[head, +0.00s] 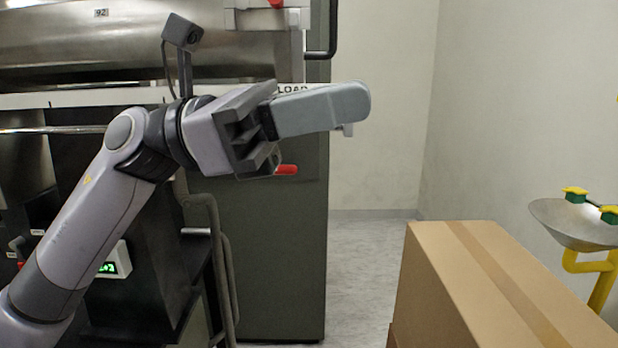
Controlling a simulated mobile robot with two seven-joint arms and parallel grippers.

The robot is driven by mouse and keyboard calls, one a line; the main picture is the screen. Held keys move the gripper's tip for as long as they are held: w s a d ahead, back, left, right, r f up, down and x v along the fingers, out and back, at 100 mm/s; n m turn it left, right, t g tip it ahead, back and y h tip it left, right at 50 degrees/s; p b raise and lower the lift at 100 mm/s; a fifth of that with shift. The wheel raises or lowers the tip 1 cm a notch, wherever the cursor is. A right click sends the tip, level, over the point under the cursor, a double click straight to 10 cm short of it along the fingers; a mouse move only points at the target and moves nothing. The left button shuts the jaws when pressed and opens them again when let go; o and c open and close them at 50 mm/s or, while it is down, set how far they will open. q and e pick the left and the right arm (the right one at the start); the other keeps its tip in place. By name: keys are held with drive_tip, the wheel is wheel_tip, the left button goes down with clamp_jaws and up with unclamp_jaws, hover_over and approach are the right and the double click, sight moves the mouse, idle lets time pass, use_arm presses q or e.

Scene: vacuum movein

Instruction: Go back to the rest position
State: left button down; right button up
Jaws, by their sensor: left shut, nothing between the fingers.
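My left arm comes in from the lower left and is raised, bent at the elbow. My left gripper (352,112) points to the right in front of the machine, with its fingers closed together and nothing between them. It is in free air, well above the floor and apart from the box. My right gripper is not in the head view.
A large steel machine (60,45) with a dark grey side panel (270,250) stands behind my arm. A closed cardboard box (445,285) is at the lower right. An eyewash basin (572,228) on yellow pipes is at the right wall. A strip of floor (360,270) is clear between machine and box.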

use_arm(q)
drive_tip(key=w+a+f+n+t+y, duration=0.1)
drive_tip(key=w+a+f+n+t, duration=0.25)
drive_tip(key=f+n+t, duration=0.6)
drive_tip(key=w+a+f+n+t, duration=0.35)
drive_tip(key=n+t, duration=0.25)
drive_tip(key=n, duration=0.6)
drive_tip(key=w+a+f+n+t+y, duration=0.1)
drive_tip(key=w+a+f+n+t, duration=0.3)
drive_tip(key=f+n+t, duration=0.55)
drive_tip(key=s+a+f+n+g+y, duration=0.1)
drive_tip(key=a+f+n+y, duration=0.1)
drive_tip(key=f+n+y, duration=0.45)
drive_tip(key=a+f+n+y, duration=0.3)
drive_tip(key=f+n+y, duration=0.1)
drive_tip(key=f+n, duration=0.5)
drive_tip(key=s+a+f+n+g+y, duration=0.2)
drive_tip(key=s+a+f+n+g, duration=0.1)
drive_tip(key=s+f, duration=0.6)
drive_tip(key=s+a+f+n+g+y, duration=0.3)
drive_tip(key=s+f+n+g, duration=0.2)
drive_tip(key=s+f, duration=0.5)
wheel_tip(320, 180, down, 5)
drive_tip(key=shift+r+n+g, duration=0.2)
drive_tip(key=shift+n+g, duration=0.1)
drive_tip(key=shift+n, duration=0.55)
